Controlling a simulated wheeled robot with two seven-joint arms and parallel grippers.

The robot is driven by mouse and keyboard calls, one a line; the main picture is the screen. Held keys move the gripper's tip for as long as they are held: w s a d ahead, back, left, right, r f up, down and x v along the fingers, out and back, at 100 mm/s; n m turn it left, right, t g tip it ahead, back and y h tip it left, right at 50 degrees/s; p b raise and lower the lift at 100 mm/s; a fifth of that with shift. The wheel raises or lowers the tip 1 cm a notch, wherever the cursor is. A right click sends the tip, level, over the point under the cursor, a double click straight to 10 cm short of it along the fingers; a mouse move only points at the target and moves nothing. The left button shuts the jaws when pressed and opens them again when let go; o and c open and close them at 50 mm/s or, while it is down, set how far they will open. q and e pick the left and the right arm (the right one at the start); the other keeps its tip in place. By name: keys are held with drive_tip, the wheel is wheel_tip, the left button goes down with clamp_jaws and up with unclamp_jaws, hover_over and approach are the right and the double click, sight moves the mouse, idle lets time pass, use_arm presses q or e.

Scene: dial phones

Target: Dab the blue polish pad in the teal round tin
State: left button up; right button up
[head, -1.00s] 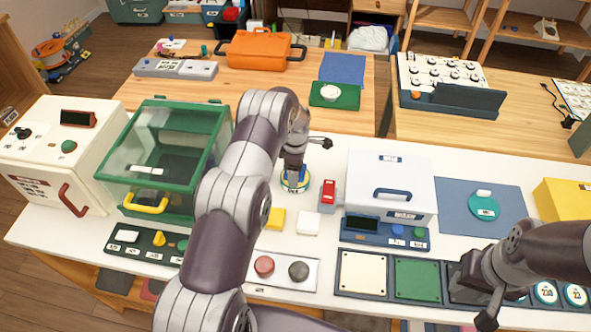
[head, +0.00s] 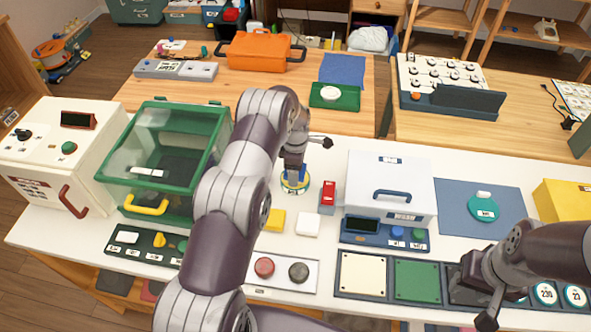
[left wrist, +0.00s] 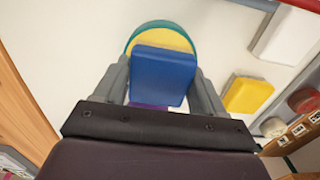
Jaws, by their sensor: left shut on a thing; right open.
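The teal round tin (head: 304,189) with yellow inside stands on the white table in the middle of the head view. It also shows in the left wrist view (left wrist: 188,33), partly covered by the pad. The blue polish pad (left wrist: 163,76) is held between the fingers of my left gripper (left wrist: 163,88), which is shut on it. In the head view my left gripper (head: 293,172) points down at the tin, with the pad at or just over the yellow. I cannot tell whether they touch. My right gripper (head: 478,290) is open and empty at the lower right.
A yellow block (head: 274,219), a white block (head: 308,223) and a red object (head: 328,194) lie near the tin. A white box (head: 390,180) with a blue handle stands to the right. A green-framed case (head: 165,150) stands left. A teal disc (head: 484,208) lies on a blue mat (head: 450,195).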

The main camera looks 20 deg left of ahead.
use_arm(q)
wheel_tip(320, 180, up, 6)
drive_tip(key=p, duration=0.3)
idle(0.7)
